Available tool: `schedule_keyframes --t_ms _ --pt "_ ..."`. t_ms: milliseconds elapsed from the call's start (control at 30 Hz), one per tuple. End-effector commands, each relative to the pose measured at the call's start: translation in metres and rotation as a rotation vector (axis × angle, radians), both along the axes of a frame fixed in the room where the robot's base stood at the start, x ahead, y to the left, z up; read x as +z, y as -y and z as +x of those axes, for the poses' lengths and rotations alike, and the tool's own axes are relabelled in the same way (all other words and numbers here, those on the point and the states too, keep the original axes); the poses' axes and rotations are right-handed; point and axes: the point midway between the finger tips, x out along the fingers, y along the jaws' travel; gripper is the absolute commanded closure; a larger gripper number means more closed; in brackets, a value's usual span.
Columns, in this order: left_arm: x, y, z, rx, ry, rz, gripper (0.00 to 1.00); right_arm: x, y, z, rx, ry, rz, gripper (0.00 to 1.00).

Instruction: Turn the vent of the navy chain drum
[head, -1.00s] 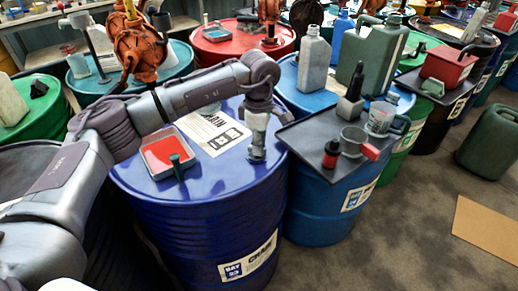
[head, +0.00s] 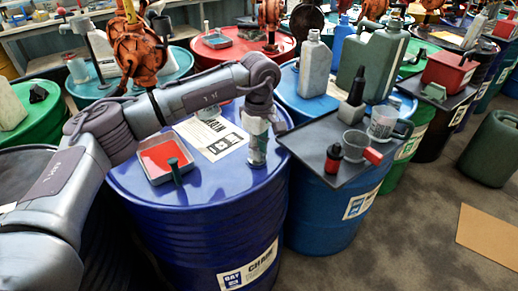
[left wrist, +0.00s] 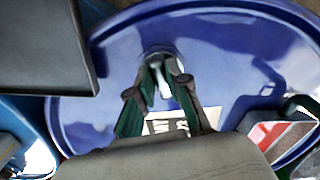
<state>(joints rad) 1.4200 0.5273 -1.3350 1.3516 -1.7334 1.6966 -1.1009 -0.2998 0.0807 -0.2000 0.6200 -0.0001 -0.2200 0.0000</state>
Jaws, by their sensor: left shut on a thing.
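The navy chain drum (head: 195,235) stands upright in the middle of the head view, with a white label low on its side. My left gripper (head: 257,160) points straight down at the right part of its lid. In the left wrist view its two dark green fingers (left wrist: 160,90) are closed around a small pale metal fitting, the vent (left wrist: 160,72), near the lid's edge. The vent is mostly hidden by the gripper in the head view. My right gripper is in neither view.
On the lid are a tray of red liquid (head: 165,160) with a dark green-handled tool and a printed sheet (head: 212,137). An orange pump (head: 138,50) stands behind.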

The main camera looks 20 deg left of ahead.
Motion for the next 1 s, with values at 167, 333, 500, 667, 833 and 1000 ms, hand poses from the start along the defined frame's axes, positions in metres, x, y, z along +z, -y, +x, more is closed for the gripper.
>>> schedule_keyframes --t_ms 167,333,500,667,833,1000 --pt "0.001 0.001 0.0 -0.003 0.002 -0.002 1.0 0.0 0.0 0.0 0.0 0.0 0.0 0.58" --pt "0.001 0.001 0.0 -0.002 0.002 -0.002 0.58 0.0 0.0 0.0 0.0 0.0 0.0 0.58" --pt "0.0 0.0 0.0 -0.001 0.001 0.0 0.58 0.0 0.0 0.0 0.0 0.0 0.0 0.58" --pt "0.003 0.0 0.0 0.0 0.001 0.0 0.58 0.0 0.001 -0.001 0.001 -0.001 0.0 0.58" --pt "0.026 0.001 0.001 0.0 0.005 -0.002 0.58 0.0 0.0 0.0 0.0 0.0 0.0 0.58" --pt "0.064 0.001 0.001 0.0 0.005 -0.002 0.58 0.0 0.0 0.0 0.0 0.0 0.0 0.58"
